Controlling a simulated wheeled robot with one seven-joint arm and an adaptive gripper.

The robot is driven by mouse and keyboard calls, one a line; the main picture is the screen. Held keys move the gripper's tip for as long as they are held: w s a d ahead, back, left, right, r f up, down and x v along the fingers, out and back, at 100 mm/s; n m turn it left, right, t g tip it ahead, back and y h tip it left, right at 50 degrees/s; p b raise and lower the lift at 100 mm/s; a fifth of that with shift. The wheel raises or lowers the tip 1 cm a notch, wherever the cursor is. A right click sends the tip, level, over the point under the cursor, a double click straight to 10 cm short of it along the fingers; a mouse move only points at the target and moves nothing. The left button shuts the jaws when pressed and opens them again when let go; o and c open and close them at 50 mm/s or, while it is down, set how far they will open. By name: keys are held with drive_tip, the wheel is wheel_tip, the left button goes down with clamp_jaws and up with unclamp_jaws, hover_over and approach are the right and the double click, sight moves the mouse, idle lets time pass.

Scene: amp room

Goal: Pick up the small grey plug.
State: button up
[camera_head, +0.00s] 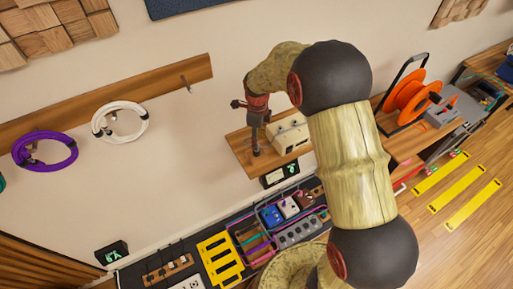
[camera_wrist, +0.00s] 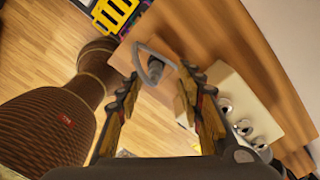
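A small grey plug (camera_wrist: 155,69) with a grey loop of cable lies on the wooden shelf (camera_wrist: 215,30) in the wrist view. My gripper (camera_wrist: 158,73) is open, with one finger on each side of the plug in that view. I cannot tell whether either finger touches it. In the head view my gripper (camera_head: 255,152) points down over the left part of the small wall shelf (camera_head: 239,143). The plug cannot be made out there, as the gripper and its small size hide it.
A cream box (camera_head: 290,133) with knobs stands on the shelf, right of my gripper; it shows in the wrist view (camera_wrist: 235,85) too. Below are a pedalboard (camera_head: 285,228) and a yellow rack (camera_head: 220,259). Coiled cables (camera_head: 120,121) hang left; an orange reel (camera_head: 410,95) stands right.

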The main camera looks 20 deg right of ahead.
drive_tip(key=f, duration=0.4)
drive_tip(key=shift+s+a+f, duration=0.2)
drive_tip(key=shift+c, duration=0.5)
drive_tip(key=c, duration=0.7)
clamp_jaws()
